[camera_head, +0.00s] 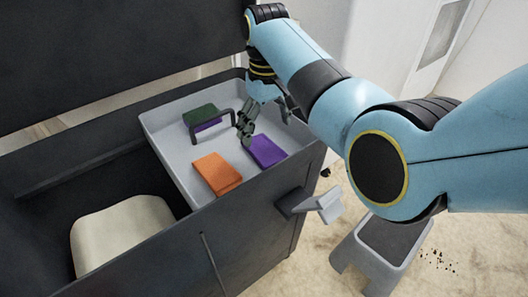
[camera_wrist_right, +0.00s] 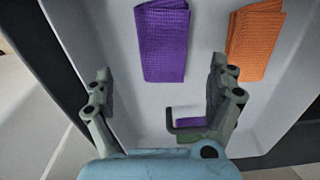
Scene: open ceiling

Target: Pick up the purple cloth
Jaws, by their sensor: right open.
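The purple cloth (camera_head: 267,151) lies folded flat in a light grey tray (camera_head: 180,160). In the right wrist view the purple cloth (camera_wrist_right: 163,42) is ahead of the fingers, at the top middle. My right gripper (camera_head: 245,132) is over the tray, beside the purple cloth on its far left side. In the right wrist view my right gripper (camera_wrist_right: 158,75) is open, fingers wide apart, with nothing between them. I cannot tell its exact height above the tray. My left gripper is not in view.
An orange cloth (camera_head: 216,173) lies in the tray left of the purple one. A dark green object (camera_head: 200,115) with a grey handle and a purple part is at the tray's back. The tray sits in a dark bin beside a pale rounded object (camera_head: 122,232).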

